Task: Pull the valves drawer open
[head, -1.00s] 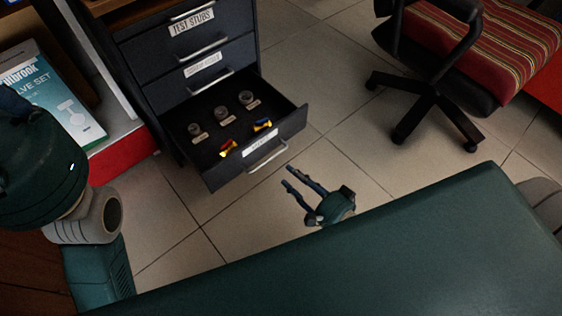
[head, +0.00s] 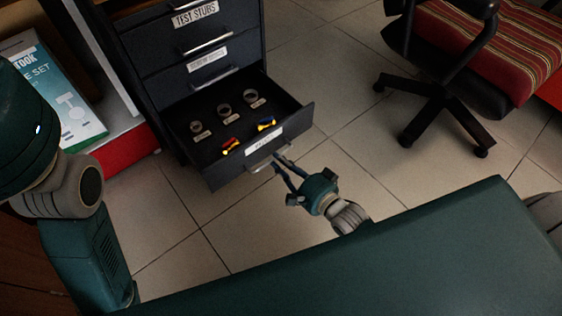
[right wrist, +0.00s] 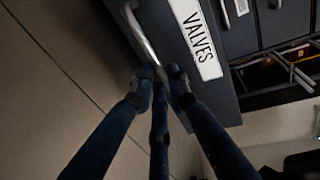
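The valves drawer (head: 222,180) is the lowest one showing in the dark cabinet. It stands pulled out, with several fittings inside. Its front carries a white label, which reads VALVES in the right wrist view (right wrist: 196,40), and a metal bar handle (right wrist: 143,36). My right gripper (head: 280,161) is at the handle in the head view. In the right wrist view its fingertips (right wrist: 162,84) are apart, with the handle's near end between them; I cannot tell whether they touch it. My left arm shows at the left, but its gripper is out of view.
Closed drawers, one labelled TEST STUBS (head: 195,14), sit above. A boxed valve set (head: 65,95) lies at the left. A wheeled chair (head: 440,95) with a striped seat stands at the right. Tiled floor (head: 340,120) is clear between cabinet and chair.

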